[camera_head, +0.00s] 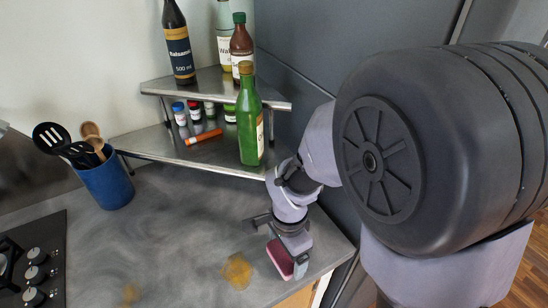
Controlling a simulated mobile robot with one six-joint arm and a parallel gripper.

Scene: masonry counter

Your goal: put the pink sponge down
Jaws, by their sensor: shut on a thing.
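The pink sponge (280,260) is held by my gripper (288,262) near the right front corner of the grey counter (190,250). My gripper points down and is shut on the sponge, which shows on the left side of the fingers. I cannot tell whether the sponge touches the counter or is just above it. My fingers and wrist hide part of the sponge.
A yellow-brown stain (237,271) lies just left of the sponge, and a fainter one (131,294) lies farther left. A black hob (35,265), a blue utensil pot (106,181) and a metal corner shelf (215,160) with bottles stand around. The middle counter is clear.

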